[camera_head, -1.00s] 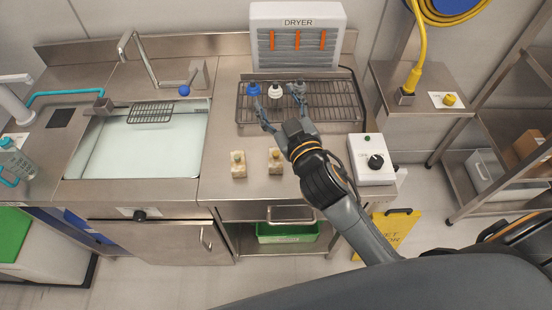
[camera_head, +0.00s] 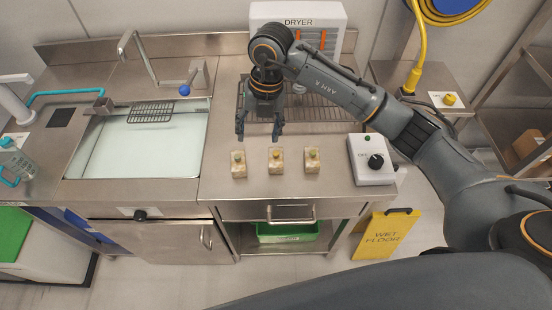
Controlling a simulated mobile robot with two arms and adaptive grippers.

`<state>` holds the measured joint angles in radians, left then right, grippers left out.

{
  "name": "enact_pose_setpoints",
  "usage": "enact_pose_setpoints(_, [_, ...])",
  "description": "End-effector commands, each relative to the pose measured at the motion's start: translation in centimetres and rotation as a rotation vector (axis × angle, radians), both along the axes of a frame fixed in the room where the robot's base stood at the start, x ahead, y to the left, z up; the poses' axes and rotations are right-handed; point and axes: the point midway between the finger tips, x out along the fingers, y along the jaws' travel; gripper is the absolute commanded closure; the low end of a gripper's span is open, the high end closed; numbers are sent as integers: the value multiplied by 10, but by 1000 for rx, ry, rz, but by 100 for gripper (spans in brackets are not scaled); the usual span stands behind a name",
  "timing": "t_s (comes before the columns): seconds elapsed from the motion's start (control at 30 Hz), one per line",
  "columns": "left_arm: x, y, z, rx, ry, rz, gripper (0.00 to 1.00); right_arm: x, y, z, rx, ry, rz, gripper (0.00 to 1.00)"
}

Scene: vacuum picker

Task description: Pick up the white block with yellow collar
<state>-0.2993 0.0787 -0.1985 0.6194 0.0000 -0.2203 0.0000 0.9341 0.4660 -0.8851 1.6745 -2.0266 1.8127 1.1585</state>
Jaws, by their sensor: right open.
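Three small cream-white blocks with yellowish or olive tops stand in a row on the steel counter: a left block (camera_head: 239,171), a middle block (camera_head: 275,167) and a right block (camera_head: 312,167). Their collars are too small to tell apart surely. My right gripper (camera_head: 259,133) points down with its two fingers spread and empty. In the picture it lies just behind the left and middle blocks, over the front edge of the wire rack (camera_head: 330,115). It does not appear to touch a block. My left gripper is not in view.
The rack stands before the dryer (camera_head: 268,14); my arm hides much of both. A white control box (camera_head: 371,176) stands right of the blocks. The sink (camera_head: 140,150) is left. A yellow piece (camera_head: 449,99) lies on the right side table. The counter in front of the blocks is bare.

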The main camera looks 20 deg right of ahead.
Motion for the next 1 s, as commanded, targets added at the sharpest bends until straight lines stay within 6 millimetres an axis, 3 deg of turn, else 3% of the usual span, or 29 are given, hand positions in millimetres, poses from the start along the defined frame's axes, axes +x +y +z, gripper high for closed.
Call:
enact_pose_setpoints(0.1, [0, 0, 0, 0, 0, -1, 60, 8, -30, 6, -127, -2, -55, 36])
enact_pose_setpoints(0.2, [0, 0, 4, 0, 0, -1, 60, 9, -38, 0, -162, 1, -74, 36])
enact_pose_setpoints(0.53, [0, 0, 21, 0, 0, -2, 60, 8, -38, -60, -160, 5, -72, 36])
enact_pose_setpoints(0.77, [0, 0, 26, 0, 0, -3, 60, 8, -38, -79, -159, 1, -70, 36])
enact_pose_setpoints(1.0, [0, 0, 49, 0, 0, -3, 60, 4, -44, -110, -160, 5, -71, 36])
